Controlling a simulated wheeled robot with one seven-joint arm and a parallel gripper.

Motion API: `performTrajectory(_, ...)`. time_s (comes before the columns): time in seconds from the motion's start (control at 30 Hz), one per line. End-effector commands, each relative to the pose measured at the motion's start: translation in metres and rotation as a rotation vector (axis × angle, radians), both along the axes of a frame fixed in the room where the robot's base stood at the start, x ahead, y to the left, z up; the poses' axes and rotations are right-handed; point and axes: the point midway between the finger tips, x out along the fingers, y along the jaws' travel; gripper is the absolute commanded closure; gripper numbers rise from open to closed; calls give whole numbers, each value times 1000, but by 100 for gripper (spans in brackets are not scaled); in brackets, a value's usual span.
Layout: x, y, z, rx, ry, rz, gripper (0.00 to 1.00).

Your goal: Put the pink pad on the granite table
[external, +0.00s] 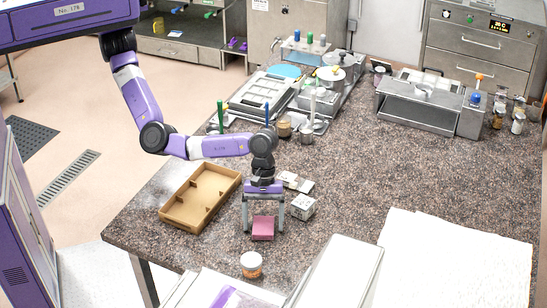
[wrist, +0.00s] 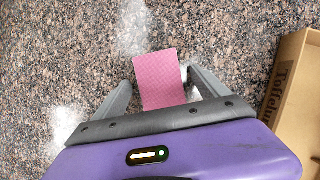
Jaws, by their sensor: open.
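The pink pad (external: 263,228) appears to lie flat on the speckled granite table (external: 345,190), near its front. My gripper (external: 263,232) points down over the pad with its fingers apart, one on each side of it. In the wrist view the pink pad (wrist: 158,70) shows between the two open fingers (wrist: 160,92), with a gap visible on both sides. The near end of the pad is hidden behind the gripper body.
A cardboard tray (external: 200,222) stands left of my gripper and also shows in the wrist view (wrist: 305,75). Small white boxes (external: 302,206) sit close on the right. An orange-and-white jar (external: 251,264) and white sheets (external: 455,260) lie nearer the front. Open granite lies to the right.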

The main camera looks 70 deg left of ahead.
Motion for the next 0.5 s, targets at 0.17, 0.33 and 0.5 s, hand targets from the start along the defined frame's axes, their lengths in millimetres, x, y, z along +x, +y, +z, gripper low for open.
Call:
performTrajectory(0.17, 0, 0, 0, 0, 0, 0, 21)
performTrajectory(0.33, 0, 0, 0, 0, 0, 0, 55)
performTrajectory(0.5, 0, 0, 0, 0, 0, 0, 87)
